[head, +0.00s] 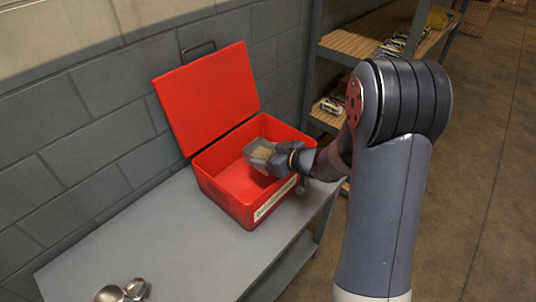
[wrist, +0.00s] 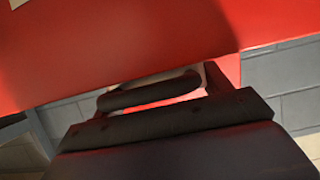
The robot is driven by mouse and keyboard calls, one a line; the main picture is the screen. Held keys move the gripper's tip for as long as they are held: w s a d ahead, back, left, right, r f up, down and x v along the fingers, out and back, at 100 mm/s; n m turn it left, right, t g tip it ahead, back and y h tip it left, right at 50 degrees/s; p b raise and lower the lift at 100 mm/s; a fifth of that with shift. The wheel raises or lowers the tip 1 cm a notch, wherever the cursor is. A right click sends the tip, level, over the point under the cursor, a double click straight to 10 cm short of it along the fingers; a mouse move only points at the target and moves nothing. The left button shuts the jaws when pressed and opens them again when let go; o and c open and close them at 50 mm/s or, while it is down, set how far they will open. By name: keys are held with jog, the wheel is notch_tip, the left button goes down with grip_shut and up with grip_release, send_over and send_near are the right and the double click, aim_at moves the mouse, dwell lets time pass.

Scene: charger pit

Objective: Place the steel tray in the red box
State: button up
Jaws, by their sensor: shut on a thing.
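The red box (head: 238,211) stands open on a grey bench, its lid (head: 208,95) raised against the wall side. My gripper (head: 276,160) reaches over the box from the right and is shut on the steel tray (head: 261,150). In the head view the tray is small, tilted and over the box opening, partly hidden by my gripper. I cannot tell whether it touches the box. The wrist view is mostly dark gripper parts with the red of the box (wrist: 120,45) beyond; the tray is not clear there.
A shelf rack (head: 350,42) with small items stands behind on the right. A grey block wall (head: 100,110) runs behind the bench.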

jog(key=shift+f, duration=0.45)
jog(key=o, duration=1.1)
jog(key=shift+c, duration=0.2)
jog(key=shift+r, duration=0.2)
jog(key=p+v, duration=0.2)
jog(key=v, duration=1)
jog(key=shift+r+p, duration=0.3)
jog(key=shift+r, duration=0.1)
